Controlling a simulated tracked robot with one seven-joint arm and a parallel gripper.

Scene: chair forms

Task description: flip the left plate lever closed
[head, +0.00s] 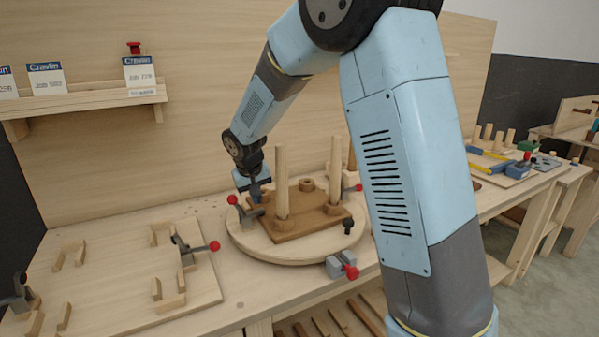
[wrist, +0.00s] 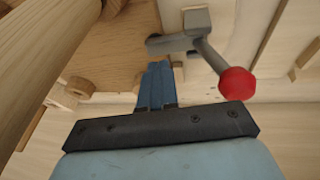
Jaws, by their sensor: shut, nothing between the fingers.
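The brown plate (head: 300,215) lies on a round wooden turntable (head: 268,252). The left plate lever (head: 232,199) is a grey toggle clamp with a red knob at the plate's left edge; its knob points outward, left and away from the plate. In the wrist view the lever's red knob (wrist: 237,83) is right of my fingers, with its grey arm running up to the clamp body. My gripper (head: 256,196) is shut and empty, low beside this clamp. Its blue fingers (wrist: 156,70) end close to the clamp's grey end; contact cannot be told.
Tall wooden posts (head: 281,180) rise from the plate beside my gripper. Another red-knobbed clamp (head: 342,268) sits at the turntable's front. A jig board (head: 130,265) with wooden blocks and clamps lies to the left. A card shelf (head: 85,100) hangs on the back panel.

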